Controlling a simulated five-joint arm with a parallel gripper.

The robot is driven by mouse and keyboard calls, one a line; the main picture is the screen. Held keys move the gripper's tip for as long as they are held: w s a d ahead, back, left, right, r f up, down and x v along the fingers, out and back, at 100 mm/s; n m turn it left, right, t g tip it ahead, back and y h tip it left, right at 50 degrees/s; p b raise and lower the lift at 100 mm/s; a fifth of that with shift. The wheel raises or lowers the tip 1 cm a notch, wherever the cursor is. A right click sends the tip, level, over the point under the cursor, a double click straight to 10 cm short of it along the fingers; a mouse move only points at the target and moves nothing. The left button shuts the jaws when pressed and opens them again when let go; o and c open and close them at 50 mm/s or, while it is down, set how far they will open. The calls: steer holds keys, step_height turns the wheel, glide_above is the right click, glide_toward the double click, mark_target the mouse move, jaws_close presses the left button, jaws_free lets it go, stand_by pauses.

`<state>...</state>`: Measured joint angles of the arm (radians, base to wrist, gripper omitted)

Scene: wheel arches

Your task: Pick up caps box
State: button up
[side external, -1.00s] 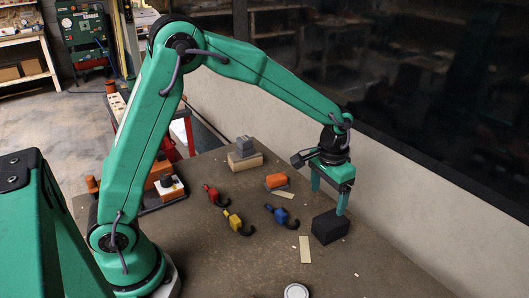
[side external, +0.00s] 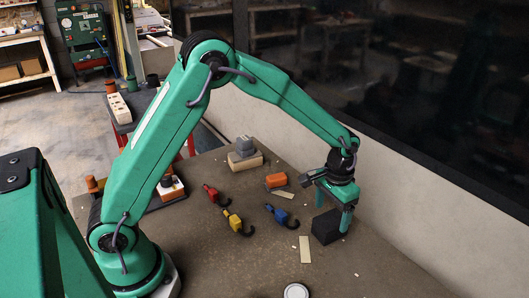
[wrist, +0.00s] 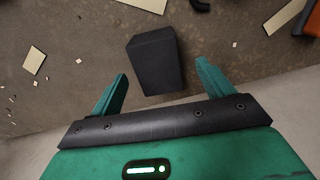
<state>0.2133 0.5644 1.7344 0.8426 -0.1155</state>
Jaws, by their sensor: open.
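A plain black box (side external: 325,229), the only thing here that looks like the caps box, sits on the brown table near its wall side. No label on it can be read. My gripper (side external: 333,219) is open and low at the box, pointing down. In the wrist view the box (wrist: 154,62) shows between and beyond the two spread green fingers of my gripper (wrist: 162,70), with a gap on each side. Neither finger visibly grips it.
Hook-ended red, yellow and blue pieces (side external: 231,222) lie left of the box. An orange block (side external: 276,180) and a grey piece on a tan block (side external: 244,159) stand farther back. A round white-topped item (side external: 296,291) is at the front. A pale wall (side external: 410,197) runs along the right.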

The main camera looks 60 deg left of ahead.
mark_target(332, 219)
steer(key=shift+f, duration=0.1)
steer(key=shift+d+f, duration=0.15)
steer(key=shift+f, duration=2.35)
steer(key=shift+c, duration=0.2)
steer(key=c, duration=1.1)
